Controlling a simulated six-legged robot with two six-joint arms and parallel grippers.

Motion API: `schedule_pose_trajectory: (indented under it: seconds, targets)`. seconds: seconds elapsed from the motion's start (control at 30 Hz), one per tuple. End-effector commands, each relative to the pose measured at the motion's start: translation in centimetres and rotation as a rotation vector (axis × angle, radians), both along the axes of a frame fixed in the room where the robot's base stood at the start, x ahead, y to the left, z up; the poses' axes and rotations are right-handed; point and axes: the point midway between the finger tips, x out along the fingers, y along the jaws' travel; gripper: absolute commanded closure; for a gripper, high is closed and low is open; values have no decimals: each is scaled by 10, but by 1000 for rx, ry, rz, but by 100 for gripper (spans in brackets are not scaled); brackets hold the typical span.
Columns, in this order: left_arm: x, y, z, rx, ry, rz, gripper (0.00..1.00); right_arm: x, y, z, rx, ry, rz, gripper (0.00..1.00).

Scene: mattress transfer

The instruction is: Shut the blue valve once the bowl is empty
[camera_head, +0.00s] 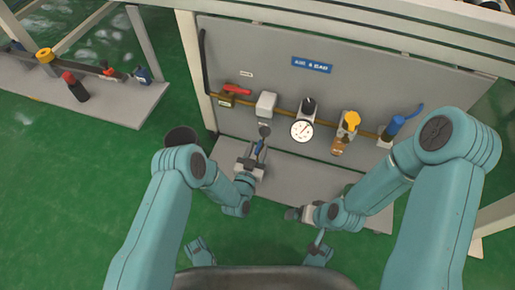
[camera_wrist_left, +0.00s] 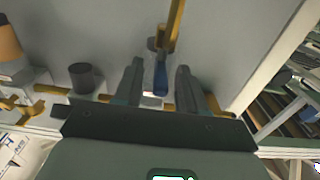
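A blue lever (camera_head: 260,147) hangs below a dark round fitting low on the panel; it also shows in the left wrist view (camera_wrist_left: 161,78). My left gripper (camera_head: 254,158) is open around this lever, with a gap on each side between the fingers (camera_wrist_left: 158,88). Another valve with a blue handle (camera_head: 405,119) sits at the panel's right end, away from both grippers. An amber bowl (camera_head: 340,147) hangs below a yellow knob; whether it holds liquid cannot be made out. My right gripper (camera_head: 296,213) is low, near the ledge's front edge, its opening unclear.
The grey panel (camera_head: 360,85) carries a red-handled valve (camera_head: 237,90), a grey box (camera_head: 266,103), a dial gauge (camera_head: 302,130) and a yellow knob (camera_head: 351,120) along a pipe. A dark bucket (camera_head: 181,137) stands left of the ledge (camera_head: 300,178).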

Motion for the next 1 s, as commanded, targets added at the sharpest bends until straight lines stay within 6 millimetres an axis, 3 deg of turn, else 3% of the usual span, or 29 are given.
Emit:
schedule_pose_trajectory:
  seconds: [0.03, 0.1, 0.13, 0.57, 1.0]
  targets:
    - [0, 0, 0, 0, 0, 0, 73, 0, 0, 0, 0, 0, 0, 7]
    - [0, 0, 0, 0, 0, 0, 95, 0, 0, 0, 0, 0, 0, 7]
    - [0, 0, 0, 0, 0, 0, 100, 0, 0, 0, 0, 0, 0, 7]
    - [4, 3, 0, 0, 1, -56, 100, 0, 0, 0, 0, 0, 0, 7]
    - [12, 16, 0, 6, -3, -402, 100, 0, 0, 0, 0, 0, 0, 7]
